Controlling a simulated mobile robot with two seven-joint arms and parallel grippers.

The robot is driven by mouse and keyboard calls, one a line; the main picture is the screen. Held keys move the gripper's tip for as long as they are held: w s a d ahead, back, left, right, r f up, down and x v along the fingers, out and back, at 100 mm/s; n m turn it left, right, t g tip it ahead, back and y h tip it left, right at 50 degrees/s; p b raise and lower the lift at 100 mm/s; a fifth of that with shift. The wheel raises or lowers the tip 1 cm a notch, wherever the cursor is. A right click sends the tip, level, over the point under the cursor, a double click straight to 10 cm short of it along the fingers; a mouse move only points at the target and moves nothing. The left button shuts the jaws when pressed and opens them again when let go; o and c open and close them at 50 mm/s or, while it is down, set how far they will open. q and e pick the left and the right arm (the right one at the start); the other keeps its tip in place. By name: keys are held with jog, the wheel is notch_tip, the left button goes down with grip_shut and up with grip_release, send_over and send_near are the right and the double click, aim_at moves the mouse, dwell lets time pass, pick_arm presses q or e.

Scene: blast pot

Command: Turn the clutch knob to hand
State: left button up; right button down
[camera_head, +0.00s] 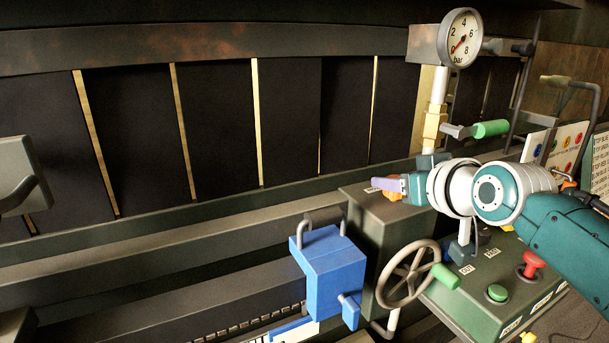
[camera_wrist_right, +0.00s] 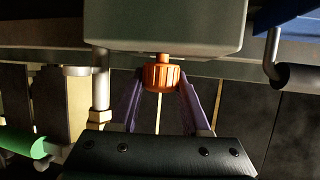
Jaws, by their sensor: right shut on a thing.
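The orange ribbed knob (camera_wrist_right: 161,76) sits on the underside of a grey-green housing as the right wrist view is turned. In the head view a little of its orange (camera_head: 393,196) shows by the fingers, on top of the housing (camera_head: 362,212). My right gripper (camera_wrist_right: 161,82) has its two purple fingers on either side of the knob and is shut on it. In the head view my right gripper (camera_head: 386,186) reaches in from the right. The knob's pointer and its setting labels cannot be read. My left gripper is not in view.
A spoked handwheel (camera_head: 408,274) with a green grip and a blue box (camera_head: 330,270) stand in front. A green-handled lever (camera_head: 490,129) and a pressure gauge (camera_head: 460,38) rise behind. Green (camera_head: 497,293) and red (camera_head: 532,262) buttons sit on the panel below my right arm.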

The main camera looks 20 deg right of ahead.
jog(key=shift+r+m+h+p, duration=0.2)
jog(key=shift+m+h+p, duration=0.3)
jog(key=shift+p, duration=0.3)
jog(key=shift+h+p, duration=0.3)
jog(key=shift+f+m+g+h, duration=0.15)
jog(key=shift+m+g+h, duration=0.25)
jog(key=shift+m+h, duration=0.55)
jog(key=shift+c, duration=1.9)
grip_release()
